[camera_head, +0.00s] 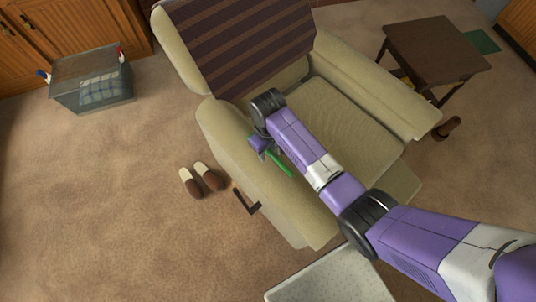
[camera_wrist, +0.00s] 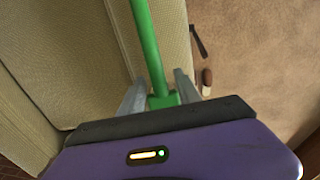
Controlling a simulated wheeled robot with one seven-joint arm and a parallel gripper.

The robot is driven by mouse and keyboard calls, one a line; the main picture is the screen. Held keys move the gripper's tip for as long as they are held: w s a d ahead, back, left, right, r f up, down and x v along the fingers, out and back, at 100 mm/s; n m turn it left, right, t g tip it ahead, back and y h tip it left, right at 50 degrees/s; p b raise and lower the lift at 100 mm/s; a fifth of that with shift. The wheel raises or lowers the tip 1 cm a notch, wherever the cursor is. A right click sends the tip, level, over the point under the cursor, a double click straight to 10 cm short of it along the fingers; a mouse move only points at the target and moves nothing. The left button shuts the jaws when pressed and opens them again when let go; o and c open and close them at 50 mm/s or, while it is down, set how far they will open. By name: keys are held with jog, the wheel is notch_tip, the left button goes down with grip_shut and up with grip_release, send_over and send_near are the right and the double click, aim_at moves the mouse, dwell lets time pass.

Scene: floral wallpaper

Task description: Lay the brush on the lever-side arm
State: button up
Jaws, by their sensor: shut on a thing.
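A beige armchair has a dark lever (camera_head: 246,201) on its left side in the head view; the lever also shows in the wrist view (camera_wrist: 198,42). The lever-side arm (camera_head: 222,130) is the chair's left armrest. My gripper (camera_head: 262,147) is above this armrest, near its inner side. It is shut on the green brush (camera_head: 279,163), whose handle points down and right in the head view. In the wrist view the brush (camera_wrist: 147,45) runs up from between the fingers (camera_wrist: 160,92). The brush's other end is hidden by the gripper.
A striped dark throw (camera_head: 235,40) covers the backrest. Slippers (camera_head: 205,176) lie on the carpet left of the chair. A grey bin (camera_head: 92,80) is at the upper left, a dark side table (camera_head: 435,48) at the right. A speckled pale surface (camera_head: 330,282) is in front.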

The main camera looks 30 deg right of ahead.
aim_at(268, 160)
jog(key=shift+f, duration=1.9)
jog(key=shift+f, duration=0.1)
jog(key=shift+f+b, duration=0.1)
jog(key=shift+b, duration=0.25)
jog(key=o, duration=1.2)
notch_tip(268, 160, up, 12)
jog(key=shift+r+p, duration=0.25)
jog(key=shift+p, duration=0.4)
